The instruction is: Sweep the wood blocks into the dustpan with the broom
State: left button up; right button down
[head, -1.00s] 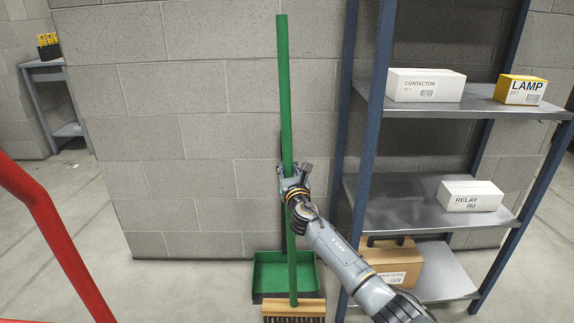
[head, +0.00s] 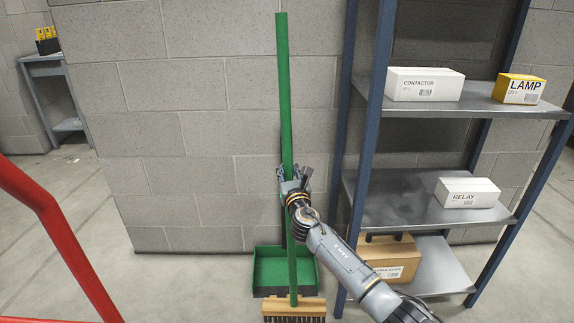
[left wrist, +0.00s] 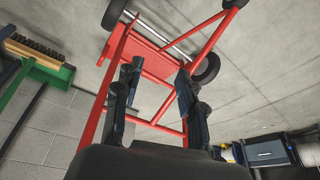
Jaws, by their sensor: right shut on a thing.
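The broom stands nearly upright in the head view, with a long green handle (head: 283,90) and a wooden head with dark bristles (head: 294,307) low in the picture. My right gripper (head: 291,180) is shut around the handle at about mid-height. The green dustpan (head: 268,270) is behind the broom head, by the wall; the handle hides part of it. In the left wrist view, my left gripper (left wrist: 157,92) is open and empty. The broom head (left wrist: 32,55) and green dustpan (left wrist: 62,75) show at its left edge. No wood blocks show in either view.
A metal shelf rack (head: 362,150) with boxes stands right of the broom, close to my right arm. A block wall (head: 190,130) is behind. A red wheeled frame (head: 45,215) is at the left and faces my left gripper. Grey floor (head: 180,285) is clear between.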

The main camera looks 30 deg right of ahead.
jog(key=shift+s+a+r+p, duration=0.5)
jog(key=shift+s+r+p, duration=0.1)
jog(key=shift+s, duration=0.2)
jog(key=v, duration=0.1)
jog(key=p+v, duration=0.2)
jog(key=shift+s+a+r, duration=0.25)
jog(key=shift+a+r, duration=0.05)
jog(key=shift+a, duration=0.15)
pick_arm(q)
notch_tip(320, 180, down, 18)
jog(key=s+g+p, duration=0.1)
jog(key=p, duration=0.2)
jog(key=shift+s+f, duration=0.15)
jog(key=shift+f, duration=0.1)
pick_arm(e)
send_near(286, 167)
jog(key=shift+w+a+r, duration=0.2)
jog(key=shift+w+r, duration=0.05)
jog(key=shift+r, duration=0.15)
jog(key=shift+w+a+r, duration=0.2)
jog(key=shift+a+r, duration=0.05)
jog(key=shift+r, duration=0.1)
pick_arm(q)
jog(key=shift+d, duration=0.15)
